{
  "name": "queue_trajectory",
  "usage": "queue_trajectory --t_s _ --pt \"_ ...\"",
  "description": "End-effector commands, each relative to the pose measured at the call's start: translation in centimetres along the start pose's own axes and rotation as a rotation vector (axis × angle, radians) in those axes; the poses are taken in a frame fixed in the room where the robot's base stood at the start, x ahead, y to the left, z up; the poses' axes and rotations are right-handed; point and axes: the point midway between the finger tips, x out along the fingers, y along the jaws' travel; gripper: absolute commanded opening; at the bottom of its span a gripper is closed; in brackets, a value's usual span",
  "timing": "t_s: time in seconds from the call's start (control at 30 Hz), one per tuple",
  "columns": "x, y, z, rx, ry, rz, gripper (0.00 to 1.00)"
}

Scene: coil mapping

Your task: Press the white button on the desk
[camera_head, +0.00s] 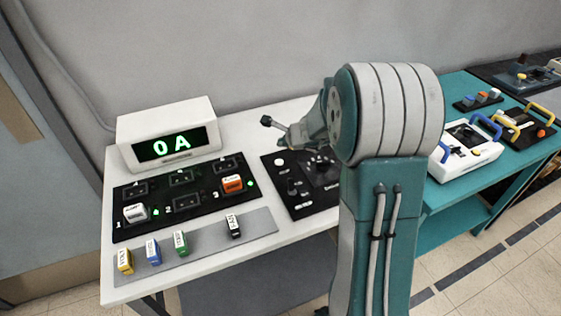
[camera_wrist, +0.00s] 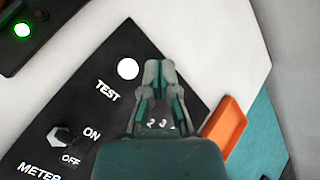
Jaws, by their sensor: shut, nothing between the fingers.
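The white button (camera_wrist: 128,69) is a small round disc beside the word TEST on a black panel (camera_wrist: 100,98) in the wrist view. In the head view it is a white dot (camera_head: 280,162) near the top left of the same black panel (camera_head: 272,188) on the white desk. My gripper (camera_wrist: 158,66) is shut and empty, its fingertips together. In the wrist view the tips appear just right of the button, with a small gap in the picture. The button is fully visible; the height of the tips above the panel is unclear. My arm hides the panel's right part in the head view.
An ON/OFF meter knob (camera_wrist: 60,137) is on the panel. An orange object (camera_wrist: 225,124) lies right of my gripper. Left on the desk are a 0A display (camera_head: 170,150), a black socket board (camera_head: 183,221) and a grey strip (camera_head: 195,243) with several coloured blocks.

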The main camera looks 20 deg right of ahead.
Motion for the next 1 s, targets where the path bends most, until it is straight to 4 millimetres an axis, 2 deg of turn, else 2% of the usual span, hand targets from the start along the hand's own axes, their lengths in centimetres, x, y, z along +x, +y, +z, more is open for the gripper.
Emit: queue_trajectory --t_s 0.2,0.4,1.0 --pt "2.0 1.5 -1.4 0.001 0.001 0.002 0.00" --pt "3.1 2.3 -2.3 0.000 0.000 0.002 0.00" --pt "3.4 2.5 -2.5 -0.002 0.000 -0.001 0.00"
